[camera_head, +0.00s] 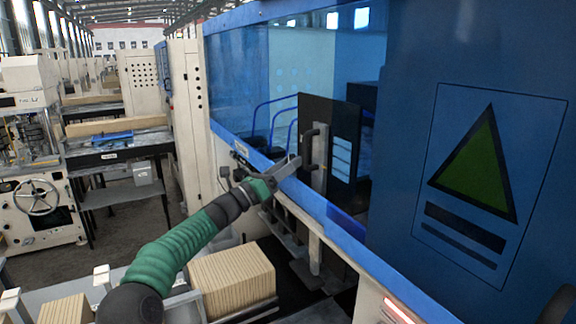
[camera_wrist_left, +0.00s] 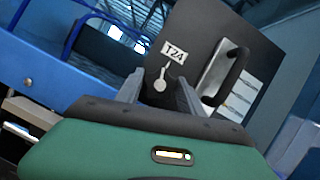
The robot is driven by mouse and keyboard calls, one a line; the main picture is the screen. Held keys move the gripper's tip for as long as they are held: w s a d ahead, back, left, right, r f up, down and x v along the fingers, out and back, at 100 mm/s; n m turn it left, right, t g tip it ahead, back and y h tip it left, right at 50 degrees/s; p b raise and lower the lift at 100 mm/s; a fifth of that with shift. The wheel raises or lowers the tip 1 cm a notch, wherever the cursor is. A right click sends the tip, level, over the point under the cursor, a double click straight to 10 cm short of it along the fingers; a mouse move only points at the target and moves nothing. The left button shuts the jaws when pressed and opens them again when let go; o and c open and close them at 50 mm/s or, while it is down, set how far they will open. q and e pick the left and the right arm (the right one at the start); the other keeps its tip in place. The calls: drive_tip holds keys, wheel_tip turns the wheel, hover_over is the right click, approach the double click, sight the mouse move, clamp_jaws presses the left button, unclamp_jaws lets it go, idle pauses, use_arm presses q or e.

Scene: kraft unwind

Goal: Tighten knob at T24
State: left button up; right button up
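A dark panel (camera_head: 343,120) stands in the opening of the blue machine; it also shows in the wrist view (camera_wrist_left: 205,35). It bears a white label reading T24 (camera_wrist_left: 174,53). Just below the label is a small pale knob with a short stem (camera_wrist_left: 160,85). My left gripper (camera_head: 288,168) reaches the panel from the left. In the wrist view its two fingers (camera_wrist_left: 159,76) are apart, one on each side of the knob. I cannot tell whether they touch it. The knob is hidden in the head view. My right gripper is not in view.
A black handle on a metal plate (camera_wrist_left: 229,77) sits right of the knob, close to the right finger. The machine's blue rail (camera_head: 335,217) runs below my left gripper. Blue curved tubes (camera_head: 268,113) are behind the panel.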

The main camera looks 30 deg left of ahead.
use_arm(q)
drive_tip(key=c, duration=0.5)
drive_tip(key=shift+f+m+b, duration=0.2)
drive_tip(key=shift+m+b, duration=0.15)
drive_tip(key=shift+m, duration=0.15)
drive_tip(key=shift+r+m+g+h, duration=0.1)
drive_tip(key=shift+m+g+h, duration=0.15)
drive_tip(key=shift+m+h, duration=0.65)
drive_tip(key=shift+r+m+g+h, duration=0.1)
drive_tip(key=shift+m+g+h, duration=0.25)
drive_tip(key=shift+m, duration=0.95)
drive_tip(key=o, duration=1.2)
drive_tip(key=shift+a+f, duration=0.1)
drive_tip(key=shift+o, duration=0.9)
drive_tip(key=shift+w+a, duration=0.1)
drive_tip(key=shift+a, duration=0.05)
